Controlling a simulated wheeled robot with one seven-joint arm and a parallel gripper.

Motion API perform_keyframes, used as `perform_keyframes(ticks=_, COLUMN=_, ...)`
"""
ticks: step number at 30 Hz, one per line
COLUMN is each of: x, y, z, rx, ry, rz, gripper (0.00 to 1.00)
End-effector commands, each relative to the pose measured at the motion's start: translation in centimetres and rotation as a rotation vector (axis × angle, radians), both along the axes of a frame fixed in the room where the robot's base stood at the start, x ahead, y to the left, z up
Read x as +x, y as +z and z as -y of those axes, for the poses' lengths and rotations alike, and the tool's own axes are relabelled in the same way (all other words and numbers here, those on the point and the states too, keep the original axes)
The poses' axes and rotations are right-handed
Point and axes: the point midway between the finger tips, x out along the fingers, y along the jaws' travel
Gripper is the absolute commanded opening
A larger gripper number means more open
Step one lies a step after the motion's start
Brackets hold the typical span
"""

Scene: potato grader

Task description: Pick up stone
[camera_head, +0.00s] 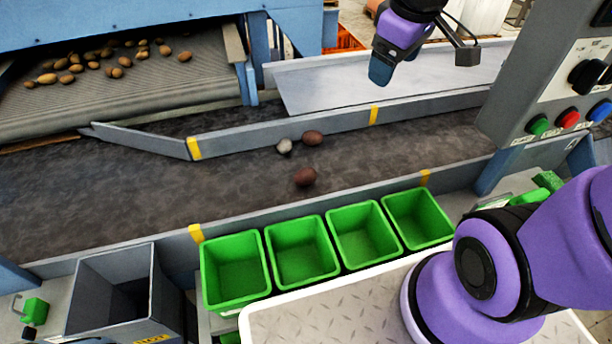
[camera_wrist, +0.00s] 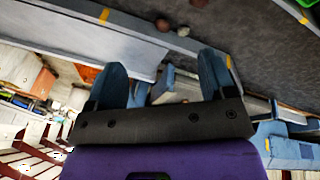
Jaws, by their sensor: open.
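A small grey stone (camera_head: 284,146) lies on the dark conveyor belt by the far guide rail, just left of a reddish-brown potato (camera_head: 312,138). A second reddish-brown potato (camera_head: 305,177) lies nearer the front of the belt. In the wrist view, a small greyish lump (camera_wrist: 183,31), which looks like the stone, shows beyond my fingers beside a reddish potato (camera_wrist: 163,24). My gripper (camera_head: 381,72) is raised above the metal chute, to the right of and beyond the stone, and apart from it. Its two blue fingers (camera_wrist: 162,75) are spread, with nothing held between them.
Four green bins (camera_head: 235,303) stand in a row along the belt's front side. A grey hopper (camera_head: 112,300) is at front left. A grey rail (camera_head: 290,130) with yellow marks borders the belt's far side. A control panel (camera_head: 560,95) stands at right.

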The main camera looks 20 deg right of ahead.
Motion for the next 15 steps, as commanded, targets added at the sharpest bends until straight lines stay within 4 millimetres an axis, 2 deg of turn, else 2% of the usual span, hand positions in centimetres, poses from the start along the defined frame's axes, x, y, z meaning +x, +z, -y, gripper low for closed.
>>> perform_keyframes(ticks=6, x=3.3, y=-3.9, z=-0.5, rx=-0.019, ry=0.169, rz=-0.070, gripper=0.77)
perform_keyframes(ticks=15, x=7.0, y=-9.7, z=-1.4, rx=-0.004, ry=0.407, rz=-0.139, gripper=0.77)
